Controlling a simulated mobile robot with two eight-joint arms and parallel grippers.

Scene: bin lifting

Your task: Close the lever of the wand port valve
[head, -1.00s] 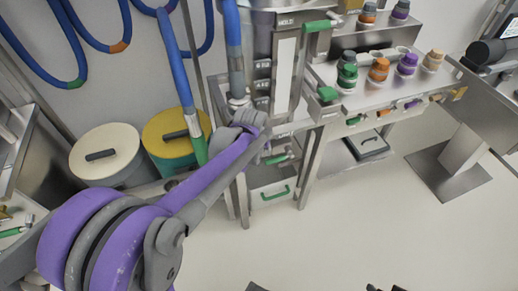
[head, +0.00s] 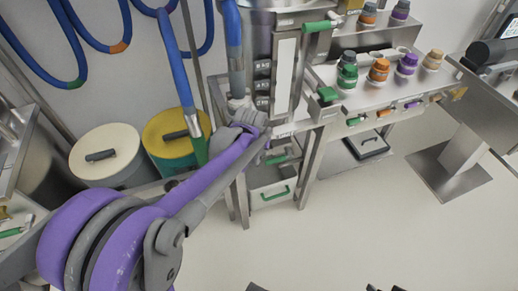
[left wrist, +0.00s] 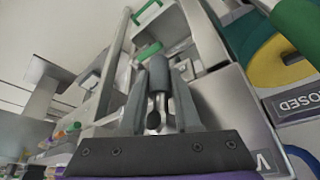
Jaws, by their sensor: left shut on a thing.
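My left arm reaches in from the left in the head view, and its wrist hides most of the wand port valve at the foot of the blue hose (head: 234,50). In the left wrist view my left gripper (left wrist: 158,88) has its two grey fingers closed around a dark grey rounded piece, which looks like the valve lever (left wrist: 157,72). The lever's angle and the valve body are hard to make out behind the fingers and wrist.
A steel column with a gauge strip (head: 281,75) stands right beside my left wrist. A cream-lidded bin (head: 105,165) and a yellow-lidded bin (head: 165,150) stand left of it. A steel bench with coloured caps (head: 352,97) is to the right. Open floor (head: 350,235) lies in front.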

